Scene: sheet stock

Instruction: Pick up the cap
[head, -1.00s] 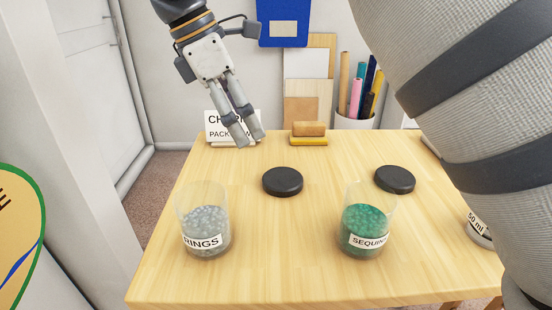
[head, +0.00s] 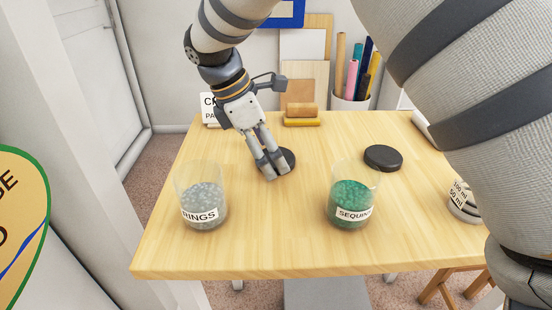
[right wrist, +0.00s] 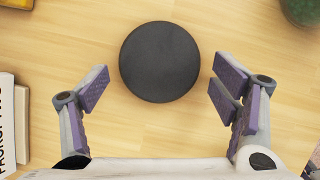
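A round black cap (head: 290,157) lies flat on the wooden table behind the two jars, partly hidden by my right gripper (head: 274,172). In the right wrist view the cap (right wrist: 160,62) shows whole, ahead of and between the open fingers, with bare wood on both sides. The fingers do not visibly touch it. A second black cap (head: 383,158) lies flat further right. The clear jar labelled RINGS (head: 201,196) holds pale pieces, and the SEQUINS jar (head: 351,197) holds green ones; both have open tops. My left gripper is not in view.
A label card (head: 210,108) stands at the table's back left. A wooden block on a yellow piece (head: 301,117) and a cup of rolls (head: 350,105) are at the back. A round container (head: 464,203) is at the right. The front middle of the table (head: 270,240) is clear.

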